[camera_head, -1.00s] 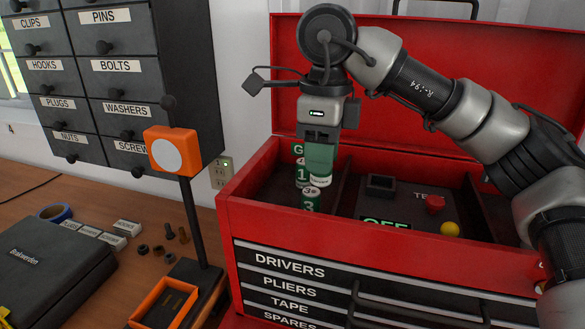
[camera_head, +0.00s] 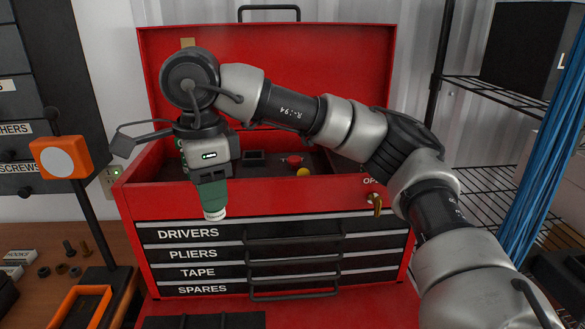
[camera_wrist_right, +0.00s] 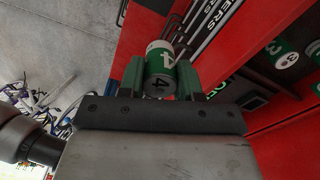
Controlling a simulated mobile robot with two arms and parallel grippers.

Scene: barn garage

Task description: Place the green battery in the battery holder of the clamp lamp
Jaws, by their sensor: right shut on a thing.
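My right gripper (camera_head: 212,192) points down in front of the red toolbox's upper front wall, left of centre. It is shut on a green battery with a white end (camera_head: 214,214). In the right wrist view the battery (camera_wrist_right: 161,66) shows a "4" and sits between the two dark green fingers (camera_wrist_right: 161,80). The clamp lamp (camera_head: 60,158) stands at the left, an orange head with a white disc on a dark pole. At its foot is an orange-rimmed holder (camera_head: 82,292), cut by the bottom edge; its inside is mostly hidden. My left gripper is out of view.
The open red toolbox (camera_head: 290,192) fills the middle. More green batteries (camera_wrist_right: 285,60) show in the wrist view. Small bolts lie left of the lamp pole. Wire shelves (camera_head: 505,95) stand at right.

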